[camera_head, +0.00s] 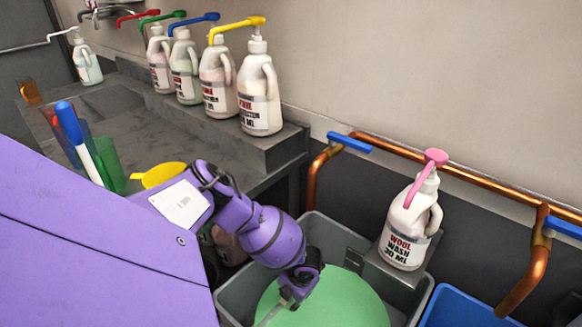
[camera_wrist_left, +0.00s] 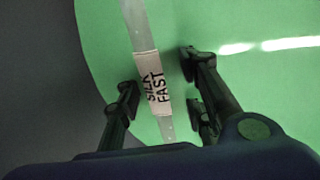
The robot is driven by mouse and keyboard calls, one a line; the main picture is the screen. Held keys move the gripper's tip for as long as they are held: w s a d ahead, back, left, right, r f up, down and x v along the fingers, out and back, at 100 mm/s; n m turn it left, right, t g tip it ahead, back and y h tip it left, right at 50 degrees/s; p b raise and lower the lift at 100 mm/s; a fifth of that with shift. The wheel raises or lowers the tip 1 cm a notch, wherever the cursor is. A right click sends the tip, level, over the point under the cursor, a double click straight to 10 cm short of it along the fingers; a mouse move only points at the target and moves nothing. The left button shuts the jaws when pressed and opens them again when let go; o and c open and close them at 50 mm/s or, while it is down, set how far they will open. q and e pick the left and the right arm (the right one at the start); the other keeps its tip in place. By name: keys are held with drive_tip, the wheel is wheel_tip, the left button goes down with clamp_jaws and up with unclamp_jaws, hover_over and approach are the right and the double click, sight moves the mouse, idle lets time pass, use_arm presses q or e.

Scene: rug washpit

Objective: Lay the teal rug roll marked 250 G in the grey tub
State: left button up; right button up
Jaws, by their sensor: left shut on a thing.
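The grey tub (camera_head: 328,242) stands below the pipe at lower centre, with a flat green round surface (camera_head: 345,300) filling much of it; I cannot tell if this is liquid. My left gripper (camera_head: 290,297) is over the tub, pointing down. It is shut on a pale flat strip labelled SILK FAST (camera_wrist_left: 153,85), which runs between its fingers in the left wrist view. No teal rug roll marked 250 G shows in either view. My right gripper is out of view.
A WOOL WASH bottle (camera_head: 405,225) with a pink pump stands on a bracket beside the tub. A blue tub (camera_head: 455,308) is to the right. Copper pipes (camera_head: 400,155) run along the wall. Several pump bottles (camera_head: 260,95) line the ledge, and cups (camera_head: 108,160) stand on the counter.

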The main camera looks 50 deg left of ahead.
use_arm(q)
drive_tip(key=shift+f, duration=0.1)
drive_tip(key=shift+f, duration=0.1)
drive_tip(key=o, duration=1.4)
drive_tip(key=shift+o, duration=0.2)
drive_tip(key=v, duration=1.2)
